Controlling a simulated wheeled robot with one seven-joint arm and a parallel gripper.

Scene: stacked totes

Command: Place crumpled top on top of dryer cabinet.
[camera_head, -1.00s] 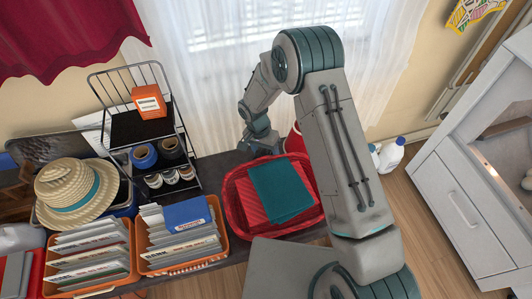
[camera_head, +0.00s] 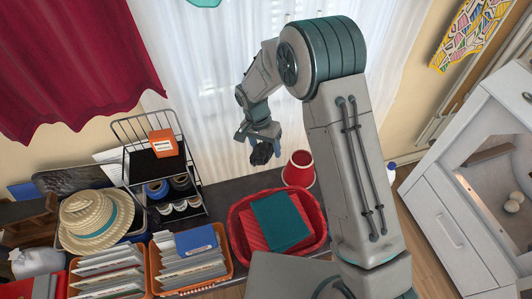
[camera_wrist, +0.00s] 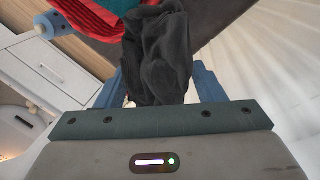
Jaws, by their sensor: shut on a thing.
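My gripper (camera_head: 263,140) is shut on the crumpled top (camera_head: 262,154), a dark grey, wrinkled bundle of cloth. It hangs in the air in front of the white curtain, above the back of the dark table. In the wrist view the crumpled top (camera_wrist: 158,55) fills the space between the blue fingers. The white cabinet at the right (camera_head: 440,222), with a drawer front and an open compartment, appears to be the dryer cabinet. Its top is only partly in view, and my gripper is well to the left of it.
A red basket (camera_head: 234,240) with folded red and teal cloths stands on the table, with a red cup (camera_head: 299,169) behind it. A wire rack (camera_head: 150,165), a straw hat (camera_head: 95,218) and orange bins (camera_head: 190,278) of files crowd the left. A white bottle (camera_head: 391,171) stands beyond my arm.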

